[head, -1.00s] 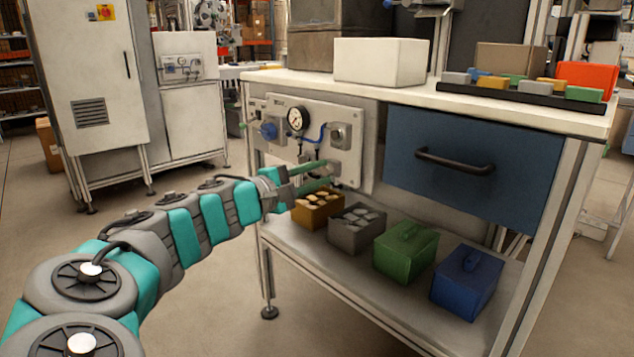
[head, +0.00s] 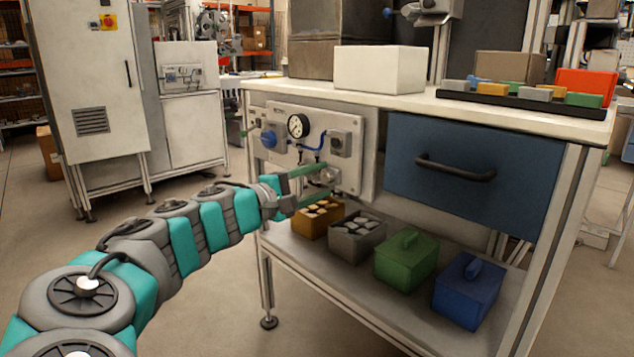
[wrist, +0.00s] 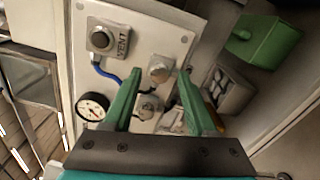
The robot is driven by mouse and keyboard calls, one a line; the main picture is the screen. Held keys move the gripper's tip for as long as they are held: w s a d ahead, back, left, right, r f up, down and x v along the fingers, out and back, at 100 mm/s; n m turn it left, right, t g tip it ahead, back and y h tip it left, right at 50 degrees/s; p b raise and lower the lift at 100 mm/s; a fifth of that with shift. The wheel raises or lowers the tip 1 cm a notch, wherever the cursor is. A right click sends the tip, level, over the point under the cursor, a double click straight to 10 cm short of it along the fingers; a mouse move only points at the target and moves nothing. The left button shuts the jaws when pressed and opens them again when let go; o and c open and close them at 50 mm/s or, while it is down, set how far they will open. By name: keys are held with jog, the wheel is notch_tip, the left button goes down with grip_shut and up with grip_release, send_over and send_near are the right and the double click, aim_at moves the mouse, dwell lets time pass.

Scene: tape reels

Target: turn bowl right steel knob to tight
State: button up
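A steel knob (wrist: 158,70) on the panel lies between my fingertips in the wrist view, and I take it as the right one. It shows as a small grey shape in the head view (head: 325,177). A second steel fitting (wrist: 147,105) sits nearer my palm in the wrist view, partly behind the fingers. My gripper (wrist: 159,78) has two green fingers spread apart, one on each side of the knob, with visible gaps. It also shows in the head view (head: 326,179), close to the panel. I cannot make out the bowl or the knob's marking clearly.
The panel (head: 360,135) carries a gauge (head: 298,126), a blue knob (head: 268,140) and a VENT button (wrist: 100,39). Below, a shelf holds an orange bin (head: 312,222), grey bin (head: 357,240), green box (head: 405,262) and blue box (head: 468,290). A blue drawer (head: 470,190) is at right.

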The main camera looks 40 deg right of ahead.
jog(key=a, duration=0.7)
jog(key=shift+s+a, duration=0.3)
jog(key=shift+a, duration=0.1)
dwell(0.5)
